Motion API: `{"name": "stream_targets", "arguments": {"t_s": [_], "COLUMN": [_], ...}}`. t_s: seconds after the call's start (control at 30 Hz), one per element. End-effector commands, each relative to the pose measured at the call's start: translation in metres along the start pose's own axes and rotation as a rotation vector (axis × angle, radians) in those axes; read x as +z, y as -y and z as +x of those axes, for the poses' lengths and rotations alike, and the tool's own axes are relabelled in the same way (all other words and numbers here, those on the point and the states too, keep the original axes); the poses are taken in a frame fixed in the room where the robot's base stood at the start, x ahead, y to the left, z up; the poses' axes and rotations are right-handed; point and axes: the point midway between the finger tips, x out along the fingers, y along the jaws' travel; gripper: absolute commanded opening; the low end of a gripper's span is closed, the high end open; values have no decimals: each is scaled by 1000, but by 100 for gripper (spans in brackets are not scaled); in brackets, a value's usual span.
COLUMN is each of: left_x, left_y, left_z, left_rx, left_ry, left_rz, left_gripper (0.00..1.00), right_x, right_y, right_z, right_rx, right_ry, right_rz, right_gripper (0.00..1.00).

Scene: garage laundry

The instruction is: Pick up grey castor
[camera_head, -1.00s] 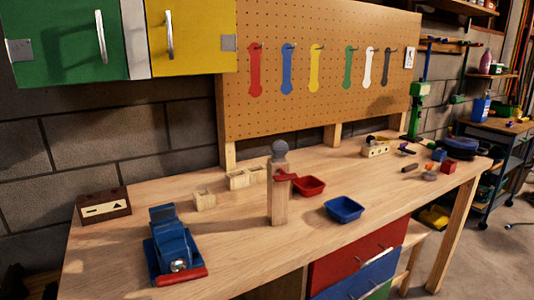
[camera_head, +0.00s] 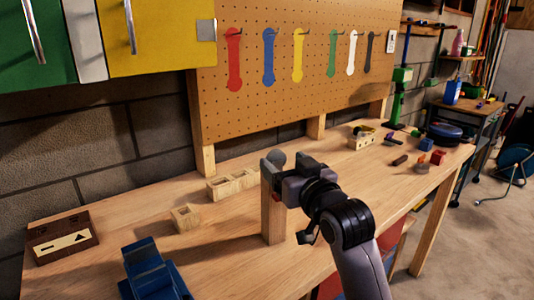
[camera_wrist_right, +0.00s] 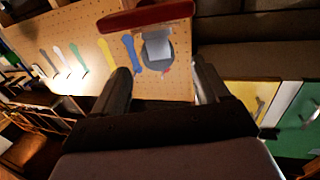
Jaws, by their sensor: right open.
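The grey castor (camera_head: 276,158) is a rounded grey piece at the top of an upright wooden post (camera_head: 273,218) on the workbench. In the right wrist view it appears as a grey disc with a paler square block (camera_wrist_right: 158,48). My right gripper (camera_head: 279,175) is at the top of the post, beside the castor, and partly covers the post. In the right wrist view the fingers (camera_wrist_right: 160,70) are apart, with the castor between and ahead of them. Contact cannot be told. My left gripper is not in view.
A red bar (camera_wrist_right: 135,16) shows close beyond the fingers. A pegboard (camera_head: 290,80) rises behind.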

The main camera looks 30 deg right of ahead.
Motion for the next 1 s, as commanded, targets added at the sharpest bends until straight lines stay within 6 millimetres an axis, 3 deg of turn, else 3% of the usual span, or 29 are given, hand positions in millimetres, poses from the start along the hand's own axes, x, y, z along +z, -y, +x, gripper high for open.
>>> {"name": "stream_targets", "arguments": {"t_s": [0.37, 0.7, 1.0], "left_x": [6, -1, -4], "left_y": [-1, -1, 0], "left_z": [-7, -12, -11], "left_rx": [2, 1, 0], "left_ry": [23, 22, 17], "left_rz": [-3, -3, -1], "left_gripper": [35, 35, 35], "right_x": [0, 4, 5], "right_y": [0, -2, -1], "right_z": [25, 64, 71], "right_rx": [0, 1, 0], "right_ry": [1, 0, -1], "right_rz": [0, 0, 0], "right_gripper": [74, 74, 74]}}
